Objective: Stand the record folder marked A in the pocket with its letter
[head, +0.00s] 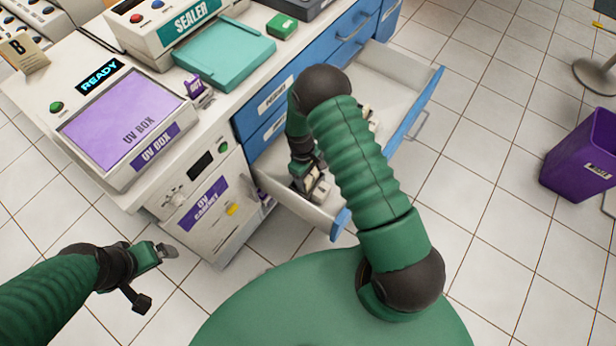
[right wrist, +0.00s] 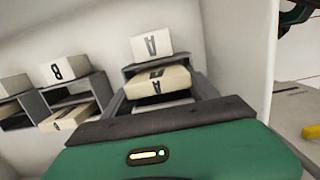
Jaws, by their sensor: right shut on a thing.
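My right gripper (head: 312,186) reaches down into the open drawer. In the right wrist view it is shut on a cream folder marked A (right wrist: 158,84), whose letter appears upside down. A pale card marked A (right wrist: 152,44) is just beyond the folder, at a grey pocket partly hidden behind it. I cannot tell whether the folder rests inside that pocket. In the head view my right arm hides much of the drawer, and the folder's letter is not readable there. My left gripper (head: 160,254) is at the lower left, away from the drawer; its jaw opening is unclear.
The open drawer (head: 425,92) has white walls close around my right gripper. Left of the A folder, the right wrist view shows a B card (right wrist: 58,70) and grey pockets. A UV box (head: 128,120) stands on the counter. A purple bin (head: 580,160) is at the right.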

